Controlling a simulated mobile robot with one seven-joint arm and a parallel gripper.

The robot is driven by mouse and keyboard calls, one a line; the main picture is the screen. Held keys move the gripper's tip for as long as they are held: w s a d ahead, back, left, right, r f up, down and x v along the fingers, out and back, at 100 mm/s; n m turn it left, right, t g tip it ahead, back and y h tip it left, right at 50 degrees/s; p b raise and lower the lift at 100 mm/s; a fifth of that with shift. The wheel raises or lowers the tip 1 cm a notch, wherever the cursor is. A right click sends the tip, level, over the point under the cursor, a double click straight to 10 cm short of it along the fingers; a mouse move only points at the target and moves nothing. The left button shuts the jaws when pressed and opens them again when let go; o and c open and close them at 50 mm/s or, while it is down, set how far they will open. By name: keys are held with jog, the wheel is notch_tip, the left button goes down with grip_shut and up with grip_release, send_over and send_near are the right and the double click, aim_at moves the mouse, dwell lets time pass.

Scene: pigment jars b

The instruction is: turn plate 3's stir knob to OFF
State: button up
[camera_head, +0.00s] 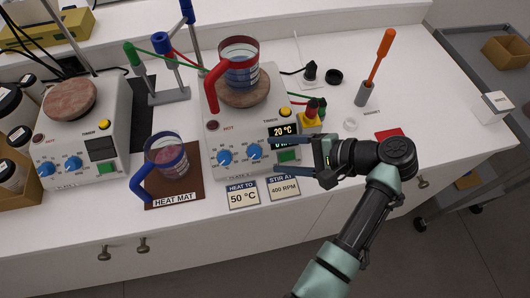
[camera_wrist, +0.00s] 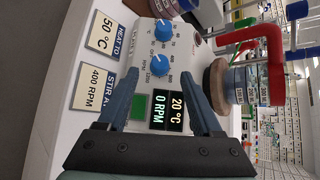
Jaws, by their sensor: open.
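The white hot plate (camera_head: 232,165) in front of my gripper has two blue knobs on its front: a left knob (camera_head: 224,157) and a right knob (camera_head: 254,151). The right knob appears to be the stir knob, with RPM marks beside it; it shows between my fingers in the wrist view (camera_wrist: 156,64). Its exact pointer position is too small to tell. The display (camera_wrist: 168,109) reads 20 °C and 0 RPM. My gripper (camera_head: 279,154) is open, its fingertips short of the right knob and apparently not touching it. I cannot read a plate number.
A red-handled beaker (camera_head: 238,62) stands on the round top plate. A blue-handled beaker (camera_head: 168,153) is on the heat mat (camera_head: 188,196) at left. Another hot plate (camera_head: 84,130) stands further left. Cards (camera_head: 242,194) lie in front. An orange-handled tool (camera_head: 379,58) stands at right.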

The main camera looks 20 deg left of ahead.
jog(key=v, duration=0.7)
jog(key=shift+p, duration=0.35)
